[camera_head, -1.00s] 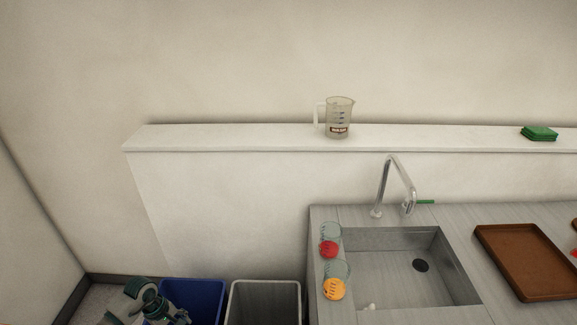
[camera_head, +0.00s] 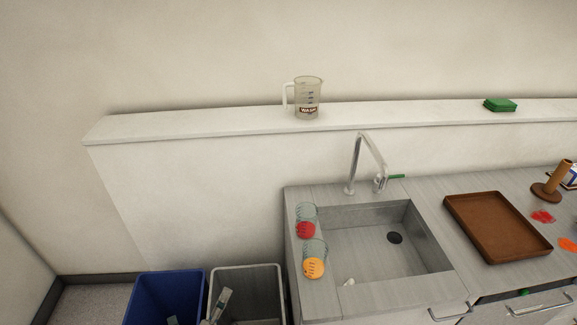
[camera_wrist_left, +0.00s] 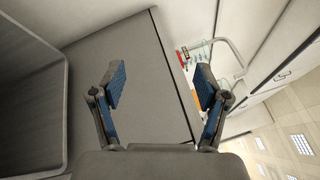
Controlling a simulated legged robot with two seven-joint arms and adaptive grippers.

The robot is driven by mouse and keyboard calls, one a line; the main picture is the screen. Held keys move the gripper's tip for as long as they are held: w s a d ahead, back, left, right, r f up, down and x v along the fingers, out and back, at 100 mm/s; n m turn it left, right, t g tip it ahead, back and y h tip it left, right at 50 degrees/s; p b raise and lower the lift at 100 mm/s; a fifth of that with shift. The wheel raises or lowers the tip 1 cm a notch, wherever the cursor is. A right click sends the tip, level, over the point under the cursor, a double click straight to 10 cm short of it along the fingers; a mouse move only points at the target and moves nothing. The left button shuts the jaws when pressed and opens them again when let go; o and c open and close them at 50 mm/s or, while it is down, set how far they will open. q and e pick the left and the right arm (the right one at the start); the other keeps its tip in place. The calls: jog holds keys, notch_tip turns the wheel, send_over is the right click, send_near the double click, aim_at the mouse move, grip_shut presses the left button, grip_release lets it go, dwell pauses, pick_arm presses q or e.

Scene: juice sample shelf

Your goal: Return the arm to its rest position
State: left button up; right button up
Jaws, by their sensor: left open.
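My left gripper (camera_wrist_left: 160,85) is open and empty in the left wrist view, with its two blue-padded fingers spread apart. In the head view only a small grey part of it (camera_head: 222,303) shows at the bottom edge, in front of the grey bin (camera_head: 246,269). Most of my left arm is out of the picture. My right gripper is not in view.
A blue bin (camera_head: 168,287) stands left of the grey one. The counter holds a sink (camera_head: 352,268), two beakers with red (camera_head: 305,230) and orange (camera_head: 313,268) contents, and a brown tray (camera_head: 468,204). A measuring jug (camera_head: 308,98) and green pads (camera_head: 499,104) sit on the ledge.

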pick_arm(q)
jog(key=s+a+f+n+g+y, duration=0.3)
jog(key=s+f+n+g+y, duration=0.15)
jog(key=f+n, duration=0.35)
jog(key=s+a+f+n+g+y, duration=0.35)
jog(key=s+f+n, duration=0.2)
jog(key=n, duration=0.35)
jog(key=s+d+f+n+g+h, duration=0.1)
jog(key=s+f+n+g, duration=0.15)
jog(key=s, duration=0.45)
jog(key=s+d+f+n+g, duration=0.1)
jog(key=s+f+n+g, duration=0.15)
jog(key=s, duration=0.35)
jog(key=s+d+f+n+g+h, duration=0.1)
jog(key=s+d+f+n+g, duration=0.15)
jog(key=s, duration=0.45)
notch_tip(320, 180, down, 19)
jog(key=s+a+p, duration=0.1)
jog(key=s+p, duration=0.1)
jog(key=p, duration=0.6)
jog(key=shift+s+g, duration=0.25)
jog(key=shift+g, duration=0.2)
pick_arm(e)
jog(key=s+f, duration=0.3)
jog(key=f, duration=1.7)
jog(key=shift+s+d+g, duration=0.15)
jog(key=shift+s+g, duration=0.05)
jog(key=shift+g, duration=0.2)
